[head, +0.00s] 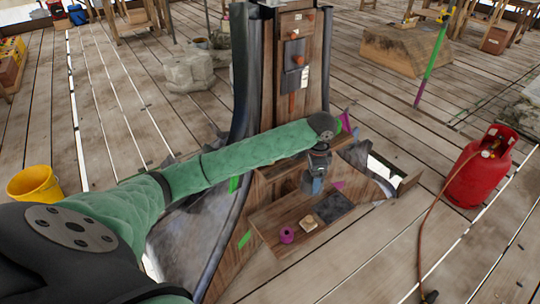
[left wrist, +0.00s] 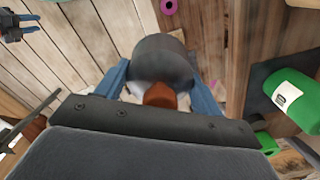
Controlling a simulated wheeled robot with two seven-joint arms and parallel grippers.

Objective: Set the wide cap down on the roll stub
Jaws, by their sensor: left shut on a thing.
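My left gripper (head: 314,186) hangs over the wooden ledge at the foot of the post. In the left wrist view its blue fingers (left wrist: 162,88) are shut on a dark grey rounded piece, which I take to be the wide cap (left wrist: 160,55). A copper-brown knob-like part (left wrist: 160,95) shows between the fingers, on the near side of the cap. In the head view the cap is too small to make out. I cannot tell which piece is the roll stub. What looks like my right gripper (left wrist: 22,27) is at the top left of the left wrist view, its opening unclear.
A magenta roll (head: 286,233), a pale block (head: 308,223) and a dark mat (head: 333,207) lie on the ledge. The wooden post (head: 313,60) with orange pegs rises behind. A red gas bottle (head: 482,170) with a hose stands right. A yellow bucket (head: 36,184) stands left.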

